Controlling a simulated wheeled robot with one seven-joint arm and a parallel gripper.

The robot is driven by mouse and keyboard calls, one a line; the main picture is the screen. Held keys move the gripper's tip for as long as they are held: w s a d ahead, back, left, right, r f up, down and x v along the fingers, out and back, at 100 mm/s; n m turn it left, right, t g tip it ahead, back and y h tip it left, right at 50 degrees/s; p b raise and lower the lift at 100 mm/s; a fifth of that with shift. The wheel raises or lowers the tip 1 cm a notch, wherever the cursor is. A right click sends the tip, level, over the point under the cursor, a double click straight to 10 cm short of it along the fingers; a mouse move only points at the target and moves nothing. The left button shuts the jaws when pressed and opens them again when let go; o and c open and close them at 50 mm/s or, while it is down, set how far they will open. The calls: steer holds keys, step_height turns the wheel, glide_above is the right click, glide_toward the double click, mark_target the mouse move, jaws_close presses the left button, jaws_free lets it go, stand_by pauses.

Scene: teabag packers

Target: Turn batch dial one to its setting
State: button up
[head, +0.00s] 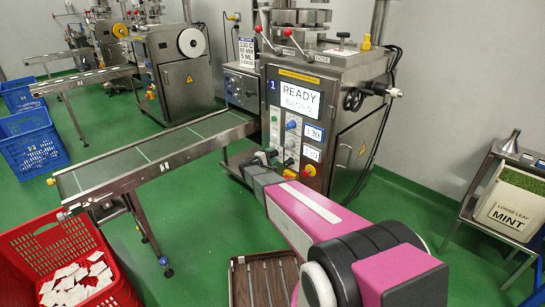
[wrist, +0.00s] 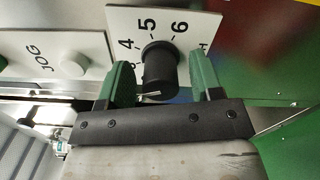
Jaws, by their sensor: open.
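In the wrist view a black knob (wrist: 159,66) stands on a white dial plate (wrist: 190,25) marked 4, 5, 6 and a letter H. A thin pale pointer shows by the knob's lower edge; other marks are hidden behind my fingers. My gripper (wrist: 163,77) is open, one green finger on each side of the knob, with a gap on the right. In the head view machine one (head: 310,130) has a "1" plate and a READY screen (head: 294,99). My arm reaches to its lower front; the black knob is hidden or too small to make out there.
A JOG button plate (wrist: 55,58) is left of the dial. On the machine front are a blue knob (head: 291,125) and a red button (head: 308,171). A conveyor (head: 150,155) runs out left. A red crate (head: 50,240) and a MINT bin (head: 510,210) stand at the sides.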

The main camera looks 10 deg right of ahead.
steer(key=v, duration=1)
steer(key=shift+s, duration=0.15)
steer(key=s+d+m+g+y, duration=0.25)
steer(key=s+d+g, duration=0.2)
steer(key=s, duration=0.35)
steer(key=s+d+m+g+y, duration=0.2)
steer(key=s+d+m+g, duration=0.15)
steer(key=s+d, duration=0.3)
steer(key=s+a+r+m+g+y, duration=0.1)
steer(key=s+r+m+y, duration=0.1)
steer(key=s+y, duration=0.3)
steer(key=s+a+r+m+g+y, duration=0.1)
steer(key=s+y, duration=0.4)
steer(key=s, duration=0.6)
steer(key=shift+a+r+m+g, duration=0.3)
steer(key=shift+a+r+m, duration=0.1)
steer(key=shift+a+m, duration=0.15)
